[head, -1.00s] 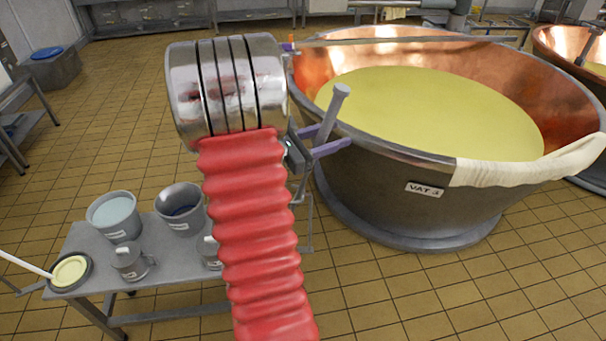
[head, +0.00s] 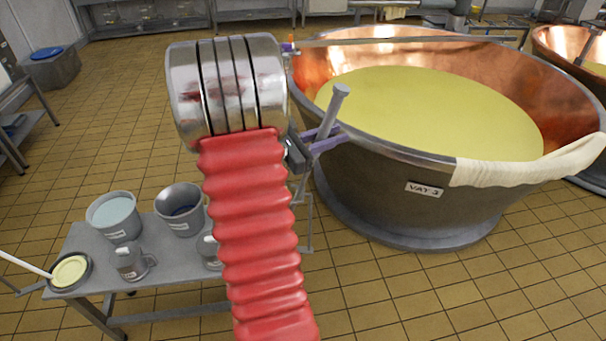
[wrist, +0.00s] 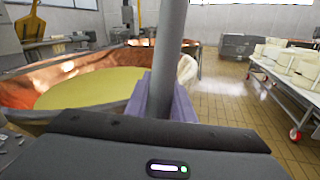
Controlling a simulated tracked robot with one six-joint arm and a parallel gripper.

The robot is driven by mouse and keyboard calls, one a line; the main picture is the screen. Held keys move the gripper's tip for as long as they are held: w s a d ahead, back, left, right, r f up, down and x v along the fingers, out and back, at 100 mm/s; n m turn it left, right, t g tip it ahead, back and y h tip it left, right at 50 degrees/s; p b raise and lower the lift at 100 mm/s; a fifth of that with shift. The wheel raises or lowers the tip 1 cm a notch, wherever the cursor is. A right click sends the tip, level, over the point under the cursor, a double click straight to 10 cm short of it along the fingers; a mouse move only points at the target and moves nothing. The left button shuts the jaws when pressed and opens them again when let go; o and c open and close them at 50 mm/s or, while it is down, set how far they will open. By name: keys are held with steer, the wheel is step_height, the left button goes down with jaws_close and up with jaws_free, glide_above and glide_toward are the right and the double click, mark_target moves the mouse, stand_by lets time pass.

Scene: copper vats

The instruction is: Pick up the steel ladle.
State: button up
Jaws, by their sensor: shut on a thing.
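The steel ladle's grey handle (head: 333,112) stands up, tilted a little, in front of the near left rim of the copper vat in the head view. My gripper (head: 321,139) has purple fingers and is shut on this handle below its top end. In the wrist view the handle (wrist: 169,55) rises upright between the purple fingers (wrist: 166,98). The ladle's bowl and lower part are hidden behind my arm, so I cannot tell what they touch.
The copper vat (head: 400,215) of yellow liquid stands close on the right, a cloth (head: 530,165) over its rim. A low grey table (head: 85,240) at lower left holds buckets, jugs and a small dish. A cheese rack (wrist: 290,85) stands right in the wrist view.

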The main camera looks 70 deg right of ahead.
mark_target(336, 100)
jaws_close()
steer(key=shift+r, duration=0.15)
step_height(336, 100, up, 10)
steer(key=shift+f, duration=0.1)
stand_by(0.4)
stand_by(0.5)
step_height(336, 100, up, 7)
stand_by(0.9)
stand_by(0.4)
steer(key=shift+w, duration=0.1)
